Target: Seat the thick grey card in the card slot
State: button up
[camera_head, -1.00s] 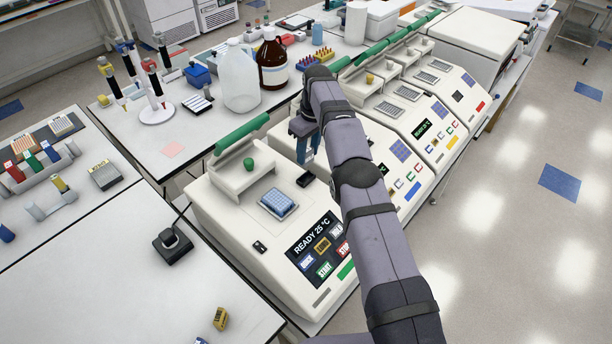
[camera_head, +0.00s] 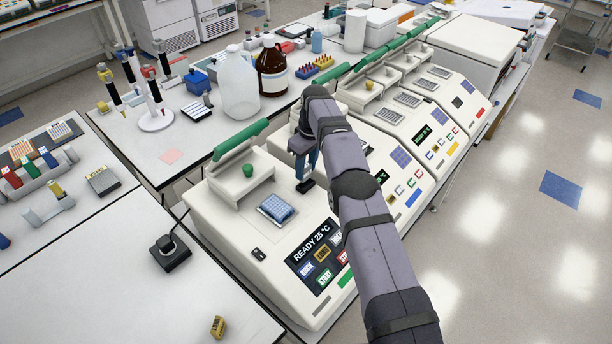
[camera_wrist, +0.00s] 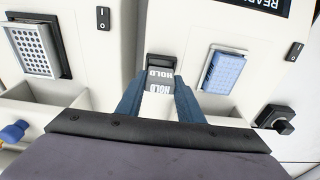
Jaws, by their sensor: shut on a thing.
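My gripper (camera_wrist: 158,97) is shut on a small grey card (camera_wrist: 160,88) with HOLD lettering on its faces. The card is between the two blue fingers. The black card slot (camera_wrist: 161,61) on the white thermal cycler is right at the card's far end in the wrist view. I cannot tell whether the card is in the slot or just over it. In the head view my gripper (camera_head: 306,168) points down at the black slot (camera_head: 305,186), right of the blue well block (camera_head: 276,208). The card is hard to make out there.
The near cycler's screen (camera_head: 314,246) reads READY 25 °C. Its lid with a green bar (camera_head: 240,141) stands open behind the block. More cyclers stand to the right. A yellow card (camera_head: 218,326) lies on the left bench, and a black knob (camera_head: 170,252) is beside the cycler.

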aim_at(306, 175)
jog(key=shift+f+p, duration=0.75)
jog(key=shift+f, duration=1.05)
jog(key=shift+f+b, duration=0.25)
jog(key=shift+b, duration=0.05)
jog(key=o, duration=1)
jog(key=shift+r, duration=0.1)
jog(key=shift+o, duration=0.2)
jog(key=shift+r, duration=0.1)
notch_tip(306, 175, up, 12)
jog(key=s+d+b, duration=0.1)
jog(key=shift+d+r, duration=0.1)
jog(key=shift+r, duration=0.05)
